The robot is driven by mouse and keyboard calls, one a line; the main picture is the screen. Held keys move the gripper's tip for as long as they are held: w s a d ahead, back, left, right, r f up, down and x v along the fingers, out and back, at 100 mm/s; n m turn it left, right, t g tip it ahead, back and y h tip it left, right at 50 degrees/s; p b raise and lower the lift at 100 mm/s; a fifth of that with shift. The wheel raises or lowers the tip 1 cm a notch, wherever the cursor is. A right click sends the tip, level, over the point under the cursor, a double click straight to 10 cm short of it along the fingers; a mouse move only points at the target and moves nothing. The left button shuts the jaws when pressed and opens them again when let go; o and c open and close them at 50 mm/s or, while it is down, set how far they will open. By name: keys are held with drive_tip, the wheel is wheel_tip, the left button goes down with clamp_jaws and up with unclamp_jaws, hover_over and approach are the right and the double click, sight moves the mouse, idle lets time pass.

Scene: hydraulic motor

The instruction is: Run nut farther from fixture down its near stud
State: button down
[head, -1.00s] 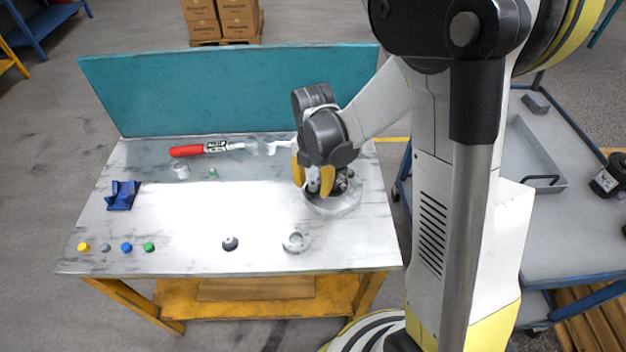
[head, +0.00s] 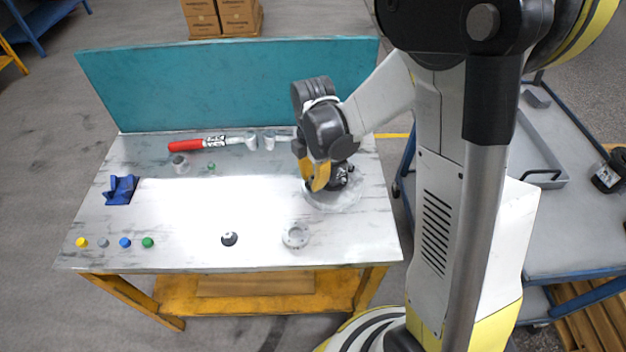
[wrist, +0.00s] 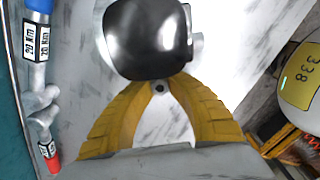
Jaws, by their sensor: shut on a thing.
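My gripper (head: 318,186) has two yellow fingers over the right part of the workbench. In the wrist view the fingers (wrist: 160,84) converge on a small grey piece with a dark centre (wrist: 160,89); it looks like the nut, but its thread is too small to make out. A glossy black motor body (wrist: 148,38) lies just beyond the fingertips. In the head view this dark body (head: 343,177) sits over a pale round base (head: 335,200), partly behind the fingers. The stud and the other nut are hidden. A blue fixture (head: 122,189) stands at the bench's left.
A red-handled torque wrench (head: 190,146) lies along the back of the bench (head: 190,225), below a teal panel (head: 230,85). A grey ring (head: 296,235), a dark knob (head: 229,239) and coloured caps (head: 125,242) lie along the front. The bench's middle is clear.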

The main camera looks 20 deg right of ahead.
drive_tip(key=shift+m, duration=0.3)
drive_tip(key=m, duration=0.5)
drive_tip(key=shift+f+b, duration=0.1)
drive_tip(key=shift+b, duration=0.25)
drive_tip(key=c, duration=1.5)
unclamp_jaws()
drive_tip(key=shift+c, duration=0.2)
drive_tip(key=shift+r, duration=0.2)
